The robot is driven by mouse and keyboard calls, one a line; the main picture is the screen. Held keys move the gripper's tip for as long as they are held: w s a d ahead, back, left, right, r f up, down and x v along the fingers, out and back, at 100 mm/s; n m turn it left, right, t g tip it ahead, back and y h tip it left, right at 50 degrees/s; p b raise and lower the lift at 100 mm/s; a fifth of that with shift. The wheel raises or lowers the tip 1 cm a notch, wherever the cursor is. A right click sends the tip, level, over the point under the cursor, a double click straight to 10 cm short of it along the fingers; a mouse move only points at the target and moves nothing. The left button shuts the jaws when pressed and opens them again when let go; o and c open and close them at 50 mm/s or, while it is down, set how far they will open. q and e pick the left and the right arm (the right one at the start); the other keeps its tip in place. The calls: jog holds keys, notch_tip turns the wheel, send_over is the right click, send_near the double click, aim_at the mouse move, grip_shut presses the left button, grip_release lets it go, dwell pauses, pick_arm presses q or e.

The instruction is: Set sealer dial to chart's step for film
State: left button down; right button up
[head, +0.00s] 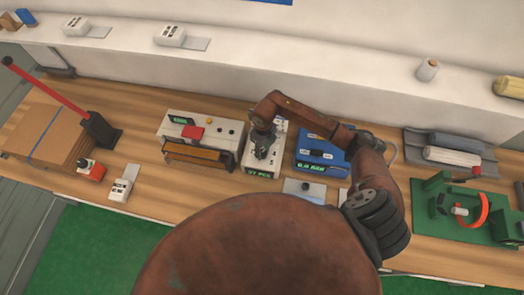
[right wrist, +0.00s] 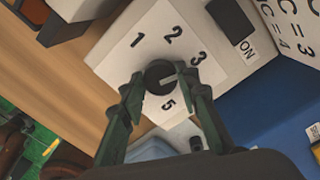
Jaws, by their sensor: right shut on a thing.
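The dial (right wrist: 160,77) is a round black knob on a white plate printed 1, 2, 3 and 5. My right gripper (right wrist: 163,82) is shut on it, one finger on each side. A pale mark on the knob points right toward the right finger; any number behind that finger is hidden. In the head view the right gripper (head: 263,148) reaches down over a narrow white box (head: 263,171) with a green display. My left gripper is not in view.
A white machine with a brown front bar (head: 197,154) stands left of the box, and a blue device (head: 322,157) stands right. Cardboard (head: 45,130) lies far left. A green fixture (head: 465,210) and a white roll (head: 452,156) are at right.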

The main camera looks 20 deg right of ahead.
jog(key=shift+d+f+n+b, duration=0.1)
jog(key=shift+d+n+b, duration=0.05)
jog(key=shift+n+b, duration=0.35)
jog(key=n+b, duration=0.5)
jog(key=b, duration=0.2)
jog(key=shift+f, duration=0.15)
jog(key=shift+r+n+b, duration=0.25)
jog(key=shift+n+b, duration=1.4)
jog(key=shift+n, duration=0.15)
jog(key=shift+r, duration=0.1)
jog(key=o, duration=1.2)
jog(key=shift+c, duration=0.2)
notch_tip(320, 180, up, 12)
jog(key=shift+w, duration=0.2)
